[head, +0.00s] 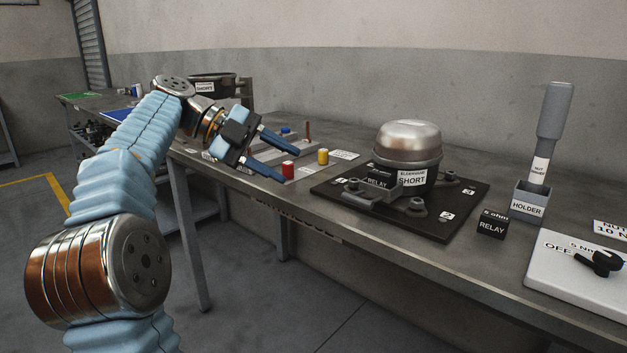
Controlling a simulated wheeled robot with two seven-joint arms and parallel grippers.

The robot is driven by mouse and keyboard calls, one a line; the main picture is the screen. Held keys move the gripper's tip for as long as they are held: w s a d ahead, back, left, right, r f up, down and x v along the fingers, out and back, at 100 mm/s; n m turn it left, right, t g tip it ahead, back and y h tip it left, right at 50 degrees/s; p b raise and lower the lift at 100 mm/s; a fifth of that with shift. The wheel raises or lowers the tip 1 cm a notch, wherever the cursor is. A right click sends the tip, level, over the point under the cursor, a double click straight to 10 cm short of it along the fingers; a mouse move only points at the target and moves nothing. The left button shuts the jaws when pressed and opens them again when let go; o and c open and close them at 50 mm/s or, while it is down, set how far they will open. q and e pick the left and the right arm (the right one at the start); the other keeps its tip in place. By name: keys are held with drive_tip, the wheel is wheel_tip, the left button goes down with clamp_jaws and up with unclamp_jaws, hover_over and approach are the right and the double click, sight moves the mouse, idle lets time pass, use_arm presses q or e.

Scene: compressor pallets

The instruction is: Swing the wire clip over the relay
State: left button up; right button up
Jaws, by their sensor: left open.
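A compressor (407,143) with a domed metal top and a label ending in "SHORT" stands on a dark pallet plate (452,220). A black relay (378,181) is seated at its left front side. A second relay box (492,224), marked "5 ohm", stands on the table right of the plate. I cannot make out the wire clip at this size. My left gripper (275,156) is open and empty, its blue fingers pointing right, left of the plate and apart from the compressor. My right gripper is not in view.
Red (288,171) and yellow (323,157) cylinders stand near my left fingertips. A grey holder (529,203) with a nut driver (552,115) upright in it stands at the right. A white panel (577,270) with a black knob lies at the front right.

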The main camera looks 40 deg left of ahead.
sight(345, 194)
use_arm(q)
drive_tip(key=x, duration=1.1)
drive_tip(key=shift+f, duration=0.1)
clamp_jaws()
